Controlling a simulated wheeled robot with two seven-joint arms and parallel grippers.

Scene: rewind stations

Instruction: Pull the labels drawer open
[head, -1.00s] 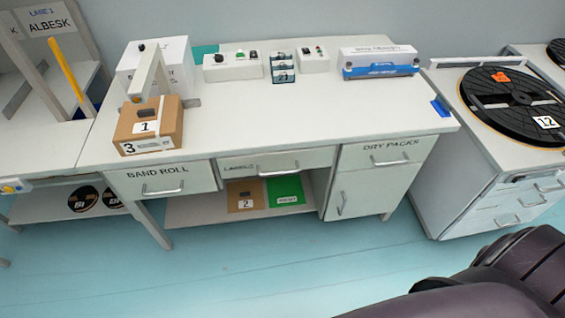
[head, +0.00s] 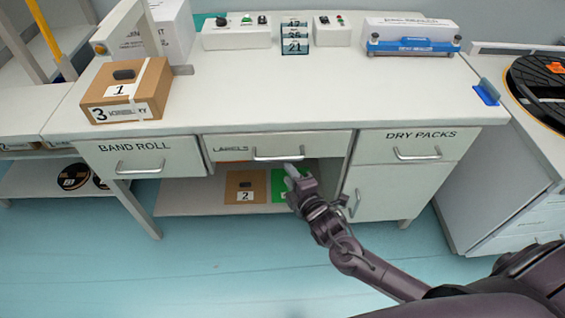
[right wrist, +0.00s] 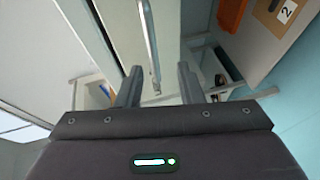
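The labels drawer (head: 228,148) is the middle drawer under the white bench, with a metal bar handle (head: 278,155). Its front looks about level with the drawers beside it. My right gripper (head: 293,172) is just below and in front of this handle. In the right wrist view, the fingers of my right gripper (right wrist: 158,84) are apart, with the bar handle (right wrist: 148,45) running down between them. A gap shows on both sides, so no grip is visible. My left gripper is not in view.
The band roll drawer (head: 175,156) is left and the dry packs drawer (head: 440,141) right, both with bar handles. A brown box (head: 244,190) and a green item (head: 278,190) lie on the lower shelf. A cardboard box (head: 150,90) stands on the bench.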

